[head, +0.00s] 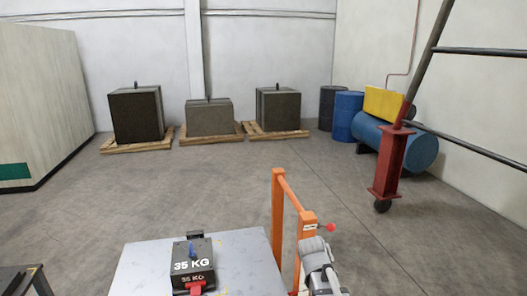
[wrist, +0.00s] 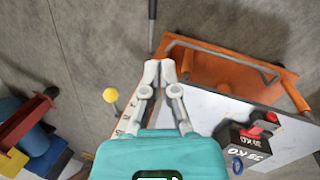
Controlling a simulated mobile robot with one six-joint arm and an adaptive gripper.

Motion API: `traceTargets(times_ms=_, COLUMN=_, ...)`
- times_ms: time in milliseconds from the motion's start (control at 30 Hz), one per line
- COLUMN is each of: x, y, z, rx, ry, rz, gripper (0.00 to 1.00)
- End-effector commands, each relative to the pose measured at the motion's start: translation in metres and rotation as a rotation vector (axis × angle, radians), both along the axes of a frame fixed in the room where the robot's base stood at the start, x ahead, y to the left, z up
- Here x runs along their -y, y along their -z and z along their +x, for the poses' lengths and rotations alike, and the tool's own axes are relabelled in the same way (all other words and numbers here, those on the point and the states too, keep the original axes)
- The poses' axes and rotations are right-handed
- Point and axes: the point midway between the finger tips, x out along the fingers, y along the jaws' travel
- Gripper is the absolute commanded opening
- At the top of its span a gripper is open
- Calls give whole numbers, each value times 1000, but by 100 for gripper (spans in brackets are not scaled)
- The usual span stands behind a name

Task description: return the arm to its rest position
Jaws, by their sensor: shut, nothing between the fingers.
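My gripper (wrist: 160,72) shows in the wrist view with its two grey fingertips together and nothing between them. It is over the floor, beside the orange frame and the edge of the pale platform. In the head view a grey part of my arm (head: 317,262) shows at the bottom, right of the orange post. The gripper's fingers cannot be made out there.
A dark 35 KG block (head: 192,262) sits on the pale platform (head: 140,270), beside an orange frame (head: 279,215). Several blocks on pallets (head: 210,140) stand at the back wall. The middle floor is clear.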

Motion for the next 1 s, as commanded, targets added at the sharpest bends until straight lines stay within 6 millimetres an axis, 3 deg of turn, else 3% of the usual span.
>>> traceTargets(times_ms=33, x=1, y=1, z=-18, rx=15, ry=75, rz=40, gripper=0)
traceTargets(times_ms=100, x=-2, y=3, z=-32, rx=34, ry=178, rz=97, gripper=0)
traceTargets(times_ms=300, x=-8, y=4, z=-57, rx=58, ry=393, rz=211, gripper=0)
traceTargets(times_ms=1000, x=-11, y=5, z=-63, rx=63, ry=463, rz=245, gripper=0)
